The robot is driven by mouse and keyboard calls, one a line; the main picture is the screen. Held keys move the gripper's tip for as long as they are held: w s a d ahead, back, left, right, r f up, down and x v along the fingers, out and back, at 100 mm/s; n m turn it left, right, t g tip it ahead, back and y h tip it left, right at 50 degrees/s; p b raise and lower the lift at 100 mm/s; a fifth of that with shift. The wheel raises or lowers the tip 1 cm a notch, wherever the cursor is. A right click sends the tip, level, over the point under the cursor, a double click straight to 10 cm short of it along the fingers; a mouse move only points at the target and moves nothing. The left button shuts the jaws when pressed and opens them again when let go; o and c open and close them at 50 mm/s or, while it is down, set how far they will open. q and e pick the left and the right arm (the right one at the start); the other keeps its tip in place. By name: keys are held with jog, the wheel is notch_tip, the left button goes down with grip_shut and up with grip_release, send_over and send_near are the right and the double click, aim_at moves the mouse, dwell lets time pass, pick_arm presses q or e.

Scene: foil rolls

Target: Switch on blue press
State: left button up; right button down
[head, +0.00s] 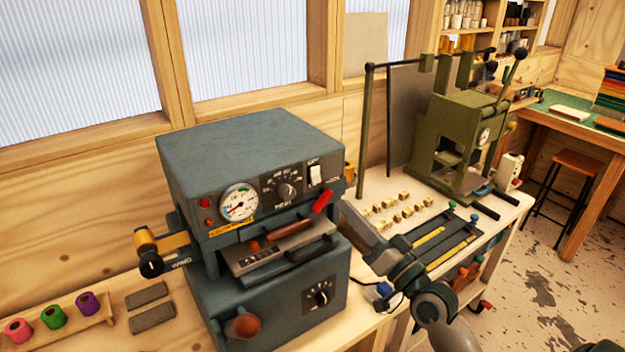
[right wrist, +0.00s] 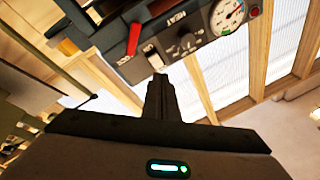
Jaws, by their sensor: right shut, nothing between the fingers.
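The blue press (head: 255,140) is a blue-grey box machine standing on the bench left of centre. Its front panel has a white rocker switch (head: 315,176) at the right end, beside a black knob (head: 286,192) and a round gauge (head: 238,203). My right gripper (head: 345,207) is shut and empty, in front of the press's right side and a little below the switch. In the right wrist view the shut fingers (right wrist: 158,82) point at the panel, with the switch (right wrist: 154,58) just beyond their tips, apparently apart. I cannot tell the switch's position. My left gripper is not in view.
A red-tipped handle (head: 322,201) sticks out below the switch, close to my right gripper. A green lever press (head: 465,130) stands farther right. Small brass-coloured blocks (head: 395,208) lie between the presses. Coloured rolls (head: 53,317) stand at lower left.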

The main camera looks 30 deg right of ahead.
jog(key=shift+t, duration=0.7)
jog(key=r, duration=0.2)
jog(key=s+r, duration=0.1)
jog(key=r, duration=0.2)
jog(key=shift+s+r, duration=0.15)
jog(key=shift+r, duration=0.05)
jog(key=shift+f, duration=0.1)
jog(key=b, duration=0.2)
send_near(316, 172)
notch_tip(316, 172, up, 3)
jog(key=w, duration=0.2)
jog(key=shift+w+a+f+b, duration=0.1)
jog(key=shift+w+a+b, duration=0.1)
jog(key=shift+w, duration=0.25)
jog(key=shift+w+a+f+b, duration=0.15)
jog(key=shift+w+b, duration=0.05)
jog(key=shift+w, duration=0.2)
jog(key=shift+w+a+f, duration=0.1)
jog(key=shift+w+f, duration=0.2)
jog(key=shift+w, duration=0.45)
dwell(1.5)
jog(key=shift+s+r, duration=0.15)
jog(key=shift+s, duration=0.05)
jog(key=shift+s+r, duration=0.2)
jog(key=shift+s, duration=0.4)
